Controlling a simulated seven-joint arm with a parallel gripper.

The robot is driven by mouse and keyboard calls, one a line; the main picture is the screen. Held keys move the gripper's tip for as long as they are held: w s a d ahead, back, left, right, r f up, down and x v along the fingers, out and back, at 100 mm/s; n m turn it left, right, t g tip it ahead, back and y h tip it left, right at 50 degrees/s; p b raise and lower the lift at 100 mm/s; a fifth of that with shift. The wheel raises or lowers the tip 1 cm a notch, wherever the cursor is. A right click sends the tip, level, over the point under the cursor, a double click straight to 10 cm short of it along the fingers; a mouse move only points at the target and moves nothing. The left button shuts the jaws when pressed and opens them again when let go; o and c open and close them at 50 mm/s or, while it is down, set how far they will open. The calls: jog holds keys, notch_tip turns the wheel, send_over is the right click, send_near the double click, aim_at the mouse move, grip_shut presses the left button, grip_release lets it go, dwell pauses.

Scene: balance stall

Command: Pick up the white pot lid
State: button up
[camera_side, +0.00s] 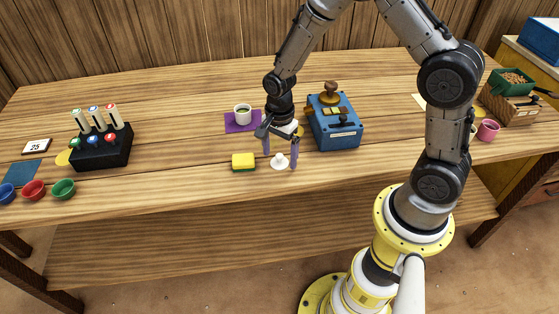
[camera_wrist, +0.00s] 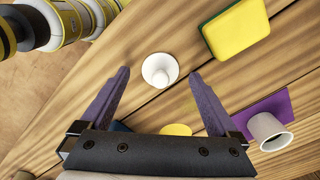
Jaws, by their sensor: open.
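The white pot lid (camera_side: 280,161) lies on the wooden table, with its knob upward, next to a yellow and green sponge. It also shows in the wrist view (camera_wrist: 158,71), a little beyond the gap between my fingertips. My gripper (camera_side: 281,167) is open and empty, pointing down at the lid. Its purple fingers stand on either side of the lid in the side view; in the wrist view my gripper (camera_wrist: 158,74) shows both fingers apart. I cannot tell how high the fingertips are above the table.
The sponge (camera_side: 243,162) lies close left of the lid. A white cup (camera_side: 242,113) stands on a purple mat (camera_side: 230,125) behind. A black rack (camera_side: 101,150) and small bowls (camera_side: 34,190) are far left.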

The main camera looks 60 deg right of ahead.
jog(key=shift+f, duration=0.4)
jog(key=shift+c, duration=0.2)
jog(key=c, duration=1.4)
jog(key=shift+r, duration=0.1)
